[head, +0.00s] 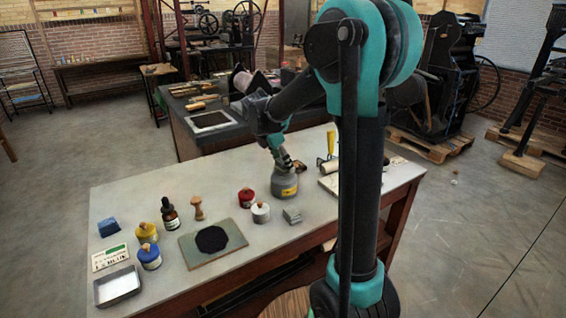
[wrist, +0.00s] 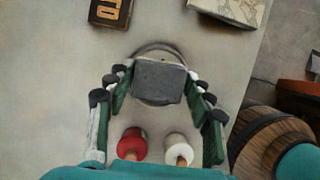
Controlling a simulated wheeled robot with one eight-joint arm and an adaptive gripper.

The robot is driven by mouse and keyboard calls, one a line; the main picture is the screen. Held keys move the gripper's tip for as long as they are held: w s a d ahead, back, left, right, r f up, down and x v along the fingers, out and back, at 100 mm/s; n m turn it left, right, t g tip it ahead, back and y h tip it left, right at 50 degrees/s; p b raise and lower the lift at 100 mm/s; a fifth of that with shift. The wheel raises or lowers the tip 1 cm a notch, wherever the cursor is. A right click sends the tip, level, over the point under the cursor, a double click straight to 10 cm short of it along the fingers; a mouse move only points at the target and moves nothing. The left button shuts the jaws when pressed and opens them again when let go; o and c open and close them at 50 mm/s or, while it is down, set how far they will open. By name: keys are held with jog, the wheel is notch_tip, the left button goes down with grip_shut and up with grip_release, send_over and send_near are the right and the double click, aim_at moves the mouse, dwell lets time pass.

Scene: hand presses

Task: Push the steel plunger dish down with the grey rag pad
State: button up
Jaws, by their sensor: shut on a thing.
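My gripper (wrist: 160,84) is shut on the grey rag pad (wrist: 158,80), which sits between its fingers in the wrist view. The pad hides the middle of the steel plunger dish, and the round rim (wrist: 150,46) shows beyond it. In the head view the grey plunger can (head: 284,186) with a yellow label stands upright on the table, and my gripper (head: 287,164) is right over its top. I cannot tell whether the pad touches the dish.
A red jar (head: 246,197) and a white jar (head: 261,212) stand close beside the can, with a small grey block (head: 292,215) nearby. An inked slab (head: 196,255) lies to the left. A yellow-handled roller (head: 331,145) is to the right.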

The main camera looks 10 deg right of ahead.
jog(key=shift+r, duration=3.5)
